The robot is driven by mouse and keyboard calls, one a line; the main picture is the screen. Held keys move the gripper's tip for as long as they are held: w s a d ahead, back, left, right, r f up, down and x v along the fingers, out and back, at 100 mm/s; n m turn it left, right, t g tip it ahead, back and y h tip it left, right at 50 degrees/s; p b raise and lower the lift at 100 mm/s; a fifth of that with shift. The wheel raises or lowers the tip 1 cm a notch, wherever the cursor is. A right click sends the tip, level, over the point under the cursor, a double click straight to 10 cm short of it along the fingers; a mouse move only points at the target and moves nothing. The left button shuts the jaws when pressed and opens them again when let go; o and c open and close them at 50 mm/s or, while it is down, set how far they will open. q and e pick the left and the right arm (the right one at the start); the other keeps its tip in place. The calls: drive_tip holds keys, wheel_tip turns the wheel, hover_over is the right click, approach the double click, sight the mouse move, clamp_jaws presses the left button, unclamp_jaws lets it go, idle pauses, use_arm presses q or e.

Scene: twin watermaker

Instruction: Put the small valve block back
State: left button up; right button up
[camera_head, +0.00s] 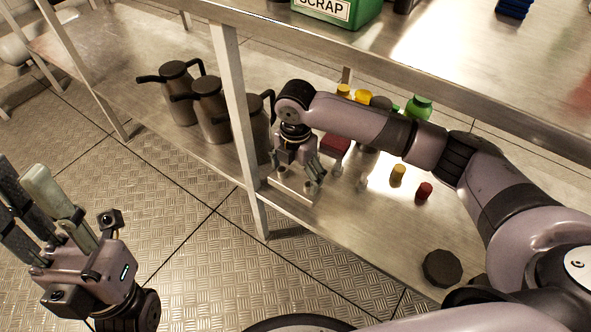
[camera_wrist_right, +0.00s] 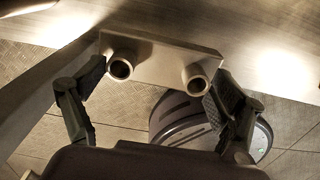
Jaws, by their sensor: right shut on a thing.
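The small valve block is a pale metal plate with two round pipe stubs. In the right wrist view the valve block (camera_wrist_right: 160,58) lies between the fingers of my right gripper (camera_wrist_right: 155,95), which is shut on it. In the head view the block (camera_head: 294,191) shows under my right gripper (camera_head: 299,172), at the lower shelf's front edge near the table leg. I cannot tell whether it touches the shelf. My left gripper (camera_head: 28,185) is at the lower left, over the floor, open and empty.
The lower shelf (camera_head: 330,218) holds dark metal jugs (camera_head: 208,100), a yellow piece (camera_head: 398,173), a red piece (camera_head: 424,191) and a dark round knob (camera_head: 442,268). A table leg (camera_head: 240,130) stands close left of my right gripper. A green scrap bin (camera_head: 340,8) stands on the tabletop above.

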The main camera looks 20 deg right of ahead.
sight(296, 182)
wheel_tip(296, 182, down, 5)
drive_tip(key=b, duration=0.2)
drive_tip(key=shift+b, duration=0.3)
drive_tip(key=shift+r, duration=0.1)
drive_tip(key=o, duration=1.7)
drive_tip(key=shift+f, duration=0.2)
